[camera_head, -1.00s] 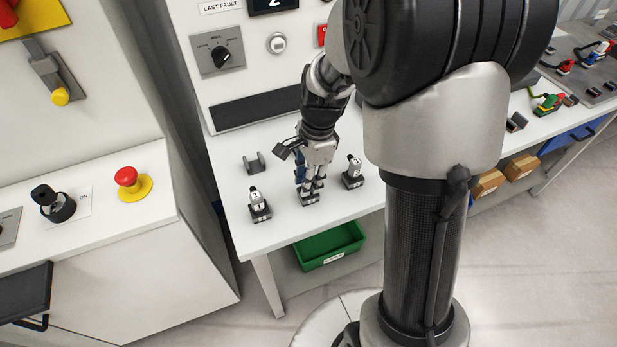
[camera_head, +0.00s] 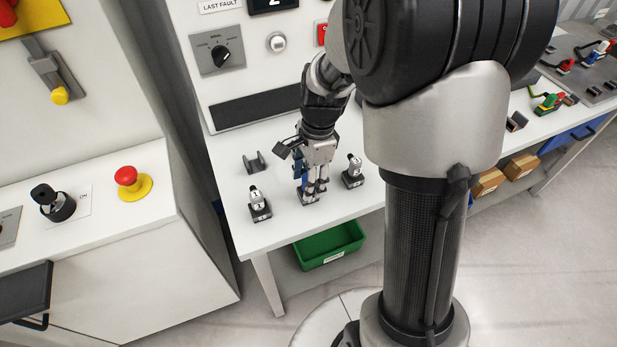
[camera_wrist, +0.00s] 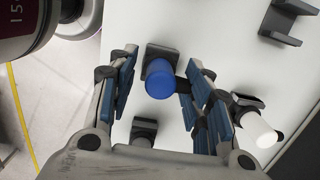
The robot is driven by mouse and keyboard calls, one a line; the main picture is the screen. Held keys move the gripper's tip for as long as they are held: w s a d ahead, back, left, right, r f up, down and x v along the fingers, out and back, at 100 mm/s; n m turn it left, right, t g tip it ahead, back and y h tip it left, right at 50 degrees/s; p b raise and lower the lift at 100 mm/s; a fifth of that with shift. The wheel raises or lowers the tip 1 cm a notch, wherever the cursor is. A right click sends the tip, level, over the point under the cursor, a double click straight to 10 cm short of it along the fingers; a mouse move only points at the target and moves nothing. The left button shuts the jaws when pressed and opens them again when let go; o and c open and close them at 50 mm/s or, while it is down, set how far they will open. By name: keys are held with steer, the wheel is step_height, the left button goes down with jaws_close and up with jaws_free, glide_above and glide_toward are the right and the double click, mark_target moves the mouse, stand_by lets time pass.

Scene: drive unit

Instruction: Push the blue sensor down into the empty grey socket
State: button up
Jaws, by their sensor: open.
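The blue sensor (camera_wrist: 160,80) shows from above in the wrist view, as a round blue top between my fingers. A dark grey socket (camera_wrist: 160,53) shows at its upper edge. The sensor appears to stand in or on it; how deep it sits cannot be told. My gripper (camera_head: 310,192) points down over this middle socket at the bench's front. In the wrist view, my gripper (camera_wrist: 162,98) is open, its blue-padded fingers on either side of the sensor, with a visible gap on the left. In the head view my fingers and wrist mostly hide the sensor.
White-topped sensors in dark sockets stand to the left (camera_head: 258,203) and right (camera_head: 353,171) of my gripper. An empty dark cradle (camera_head: 254,162) lies behind left. A white cylinder (camera_wrist: 260,130) shows right in the wrist view. A green bin (camera_head: 328,246) sits below the bench.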

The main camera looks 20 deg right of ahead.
step_height(320, 180, up, 17)
steer(key=d+p, duration=0.1)
steer(key=p, duration=0.4)
steer(key=shift+d, duration=0.2)
steer(key=shift+f, duration=0.1)
steer(key=s+a+r+n+t, duration=0.2)
steer(key=s+a+n, duration=0.1)
steer(key=s+n, duration=0.6)
steer(key=s+a+r+n+t+h, duration=0.1)
steer(key=s+a+r+n+t, duration=0.1)
steer(key=s+n, duration=0.7)
steer(key=shift+s+a+r+t, duration=0.3)
steer(key=shift+a+r+t, duration=0.1)
steer(key=shift+a, duration=0.2)
steer(key=shift+c, duration=0.5)
